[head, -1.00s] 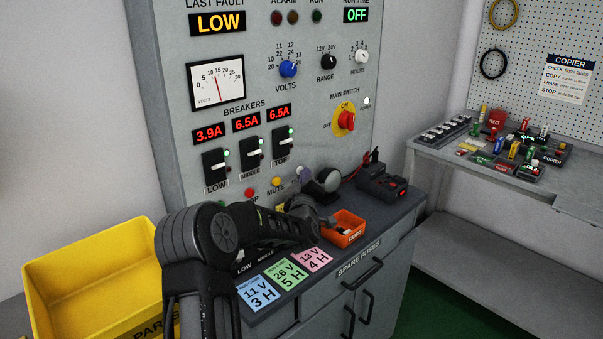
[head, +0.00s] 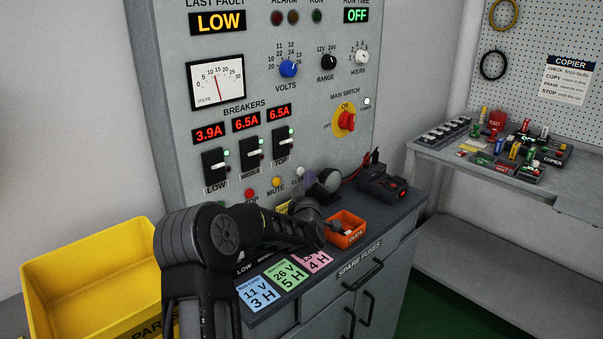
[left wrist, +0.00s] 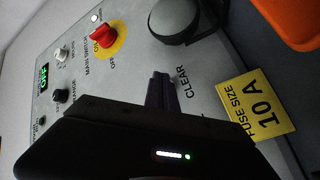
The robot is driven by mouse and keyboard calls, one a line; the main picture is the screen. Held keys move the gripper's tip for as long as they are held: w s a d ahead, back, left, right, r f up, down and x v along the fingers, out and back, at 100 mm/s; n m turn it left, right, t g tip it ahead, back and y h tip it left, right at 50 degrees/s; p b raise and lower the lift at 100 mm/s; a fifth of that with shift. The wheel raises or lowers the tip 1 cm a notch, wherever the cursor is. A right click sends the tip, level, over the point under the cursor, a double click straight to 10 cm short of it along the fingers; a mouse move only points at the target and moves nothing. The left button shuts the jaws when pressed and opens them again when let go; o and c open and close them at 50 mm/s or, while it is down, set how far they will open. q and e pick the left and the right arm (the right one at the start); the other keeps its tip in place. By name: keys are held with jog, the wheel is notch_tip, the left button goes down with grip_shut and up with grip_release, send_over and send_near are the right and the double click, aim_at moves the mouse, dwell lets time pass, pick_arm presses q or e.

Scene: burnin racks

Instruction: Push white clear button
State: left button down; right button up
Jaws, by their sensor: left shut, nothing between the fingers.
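The CLEAR label (left wrist: 182,82) is on the grey panel, right beside my fingertips in the left wrist view. In the head view the label (head: 297,172) shows at the end of the button row. I cannot make out the white clear button itself; my gripper seems to cover it. My left gripper (left wrist: 162,92) is shut and empty, its tips pointing at the panel. In the head view the left gripper (head: 309,179) is at the panel, just right of the label. Whether the tips touch the button I cannot tell.
The yellow mute button (head: 277,182) and a red button (head: 249,194) sit left of the gripper. A dark round knob-like part (head: 327,182) is close on its right. An orange bin (head: 345,237) stands on the cabinet below. A yellow bin (head: 90,270) is at left.

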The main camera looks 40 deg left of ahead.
pick_arm(q)
jog(key=d+b, duration=0.1)
jog(key=d, duration=0.4)
jog(key=shift+s, duration=0.2)
dwell(0.9)
